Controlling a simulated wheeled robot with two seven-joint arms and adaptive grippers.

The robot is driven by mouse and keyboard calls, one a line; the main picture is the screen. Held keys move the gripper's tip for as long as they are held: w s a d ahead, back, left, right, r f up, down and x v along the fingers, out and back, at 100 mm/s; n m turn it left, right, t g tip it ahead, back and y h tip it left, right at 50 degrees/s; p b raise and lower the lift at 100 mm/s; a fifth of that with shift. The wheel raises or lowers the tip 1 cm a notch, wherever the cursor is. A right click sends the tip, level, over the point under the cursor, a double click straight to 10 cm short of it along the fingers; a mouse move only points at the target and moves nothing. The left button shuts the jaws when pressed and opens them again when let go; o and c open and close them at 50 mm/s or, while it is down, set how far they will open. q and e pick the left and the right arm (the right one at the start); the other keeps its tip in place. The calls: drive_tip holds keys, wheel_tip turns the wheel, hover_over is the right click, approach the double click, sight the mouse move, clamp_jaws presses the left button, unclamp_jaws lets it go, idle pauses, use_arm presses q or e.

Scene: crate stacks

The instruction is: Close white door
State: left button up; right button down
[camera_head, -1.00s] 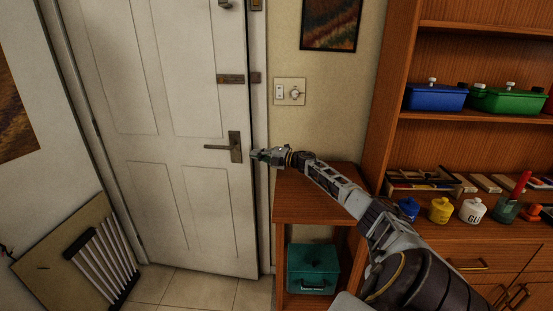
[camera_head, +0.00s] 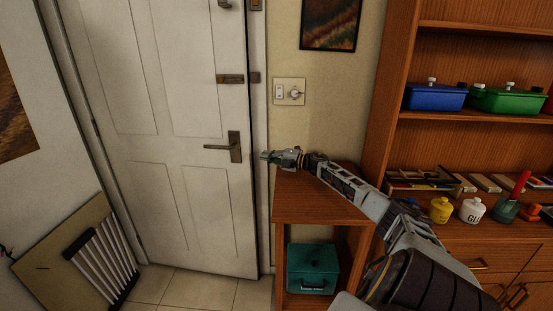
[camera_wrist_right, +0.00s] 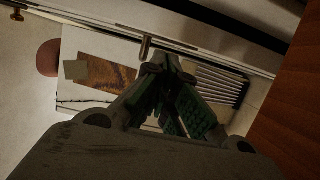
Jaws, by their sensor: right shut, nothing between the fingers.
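The white door (camera_head: 165,150) fills the left part of the head view. It sits in or very near its frame, with a thin dark line along its right edge; I cannot tell if it is latched. Its lever handle (camera_head: 235,146) is near that edge. My right gripper (camera_head: 265,156) is just right of the door edge, in front of the door frame and apart from the handle. It is shut and empty. In the right wrist view its fingers (camera_wrist_right: 160,65) come together, and a lever handle (camera_wrist_right: 145,48) shows just beyond them. My left gripper is not in view.
A wooden side table (camera_head: 295,208) with a teal box (camera_head: 312,268) stands under my right arm. A wooden shelf unit (camera_head: 385,100) with boxes and jars is at the right. A board with a slatted rack (camera_head: 103,262) leans at the lower left. Tiled floor before the door is clear.

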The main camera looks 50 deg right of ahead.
drive_tip(key=shift+v, duration=2.2)
